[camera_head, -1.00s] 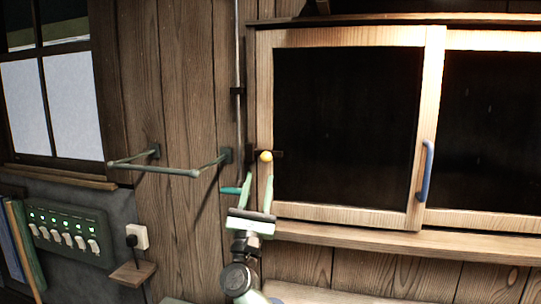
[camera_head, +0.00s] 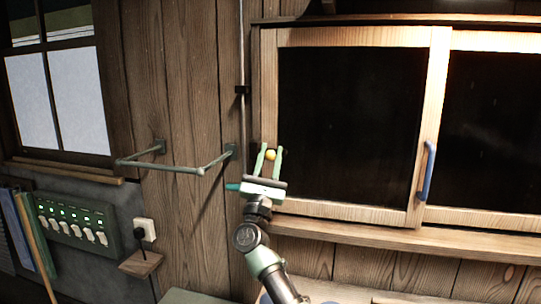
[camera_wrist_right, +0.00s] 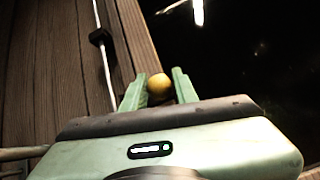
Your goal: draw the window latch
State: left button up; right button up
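The window latch shows as a yellow round knob (camera_head: 271,155) at the left edge of the sliding window's wooden frame (camera_head: 268,80). The rest of the latch is hidden behind my gripper. My right gripper (camera_head: 270,151) points up at the window with its two green fingers apart, one on each side of the knob. In the right wrist view the knob (camera_wrist_right: 159,87) lies between the open fingertips (camera_wrist_right: 159,88). I cannot tell whether either finger touches it. My left gripper is not in view.
A blue handle (camera_head: 427,172) is on the window's middle stile. A metal rail (camera_head: 175,165) juts from the wall at left. A switch panel (camera_head: 75,220) and a socket (camera_head: 145,229) sit lower left. A thin vertical rod (camera_head: 242,60) runs beside the window.

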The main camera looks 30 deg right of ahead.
grip_shut()
dwell(1.1)
jog(key=shift+s+d+f, duration=0.1)
jog(key=shift+s+d, duration=0.2)
jog(key=shift+s+d+b, duration=0.45)
jog(key=shift+s+d, duration=0.55)
jog(key=shift+s, duration=0.2)
jog(key=o, duration=0.5)
grip_release()
